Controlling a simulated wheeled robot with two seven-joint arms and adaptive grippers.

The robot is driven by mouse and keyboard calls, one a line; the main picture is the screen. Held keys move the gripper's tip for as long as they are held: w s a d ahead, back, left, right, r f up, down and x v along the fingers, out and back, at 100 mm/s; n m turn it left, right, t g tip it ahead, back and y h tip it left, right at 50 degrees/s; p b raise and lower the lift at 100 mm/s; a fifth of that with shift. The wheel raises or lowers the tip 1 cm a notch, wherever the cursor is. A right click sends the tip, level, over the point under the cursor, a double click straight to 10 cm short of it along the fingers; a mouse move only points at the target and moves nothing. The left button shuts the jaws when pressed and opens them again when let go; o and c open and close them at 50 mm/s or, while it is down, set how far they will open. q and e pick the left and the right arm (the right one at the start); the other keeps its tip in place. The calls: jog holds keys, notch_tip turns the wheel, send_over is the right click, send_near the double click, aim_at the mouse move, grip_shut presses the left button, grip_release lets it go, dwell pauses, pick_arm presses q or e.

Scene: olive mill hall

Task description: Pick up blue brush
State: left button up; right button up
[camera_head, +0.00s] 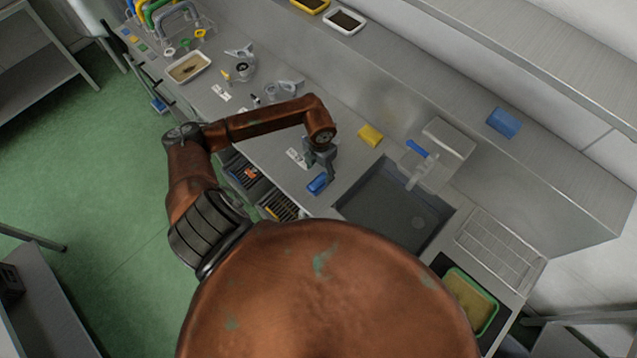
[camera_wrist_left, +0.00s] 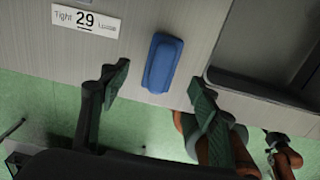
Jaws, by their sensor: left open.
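The blue brush (camera_head: 318,183) lies on the steel counter, near its front edge and left of the sink. In the left wrist view the blue brush (camera_wrist_left: 162,63) shows as a rounded blue block by the counter edge. My left gripper (camera_head: 321,166) is above the counter, right by the brush. In the left wrist view the fingers of my left gripper (camera_wrist_left: 158,81) are apart, with the brush in line with the gap between them. Nothing is between the fingertips. My right gripper is not seen clearly in either view.
The sink basin (camera_head: 390,212) is right of the brush. A yellow sponge (camera_head: 370,135) lies behind it, and a label (camera_head: 297,158) lies left. A blue block (camera_head: 503,122) sits on the ledge at the back right. Open drawers (camera_head: 245,175) are below the counter.

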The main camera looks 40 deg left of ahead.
aim_at(319, 180)
pick_arm(q)
jog(key=shift+s+d+f, duration=0.1)
jog(key=shift+f, duration=0.85)
jog(key=f+p, duration=0.1)
jog(key=f, duration=0.1)
jog(key=f+p, duration=0.1)
jog(key=f, duration=0.1)
jog(key=shift+s+d+f, duration=0.1)
jog(key=shift+s+f, duration=0.05)
jog(key=shift+s, duration=0.05)
jog(key=shift+f, duration=0.5)
jog(key=c, duration=1.4)
jog(key=shift+r, duration=0.2)
jog(key=shift+r, duration=0.25)
notch_tip(319, 180, up, 2)
jog(key=shift+w+r, duration=0.1)
jog(key=s+d+r+b, duration=0.1)
jog(key=s+d+r, duration=0.1)
jog(key=s+r, duration=0.1)
jog(key=s+d+r+b, duration=0.1)
jog(key=s+d+r, duration=0.1)
jog(key=s, duration=0.3)
jog(key=s+d+r+b, duration=0.2)
jog(key=s+d+r, duration=0.1)
jog(key=s+r, duration=0.1)
jog(key=shift+s+d+r, duration=0.1)
jog(key=shift+r, duration=0.4)
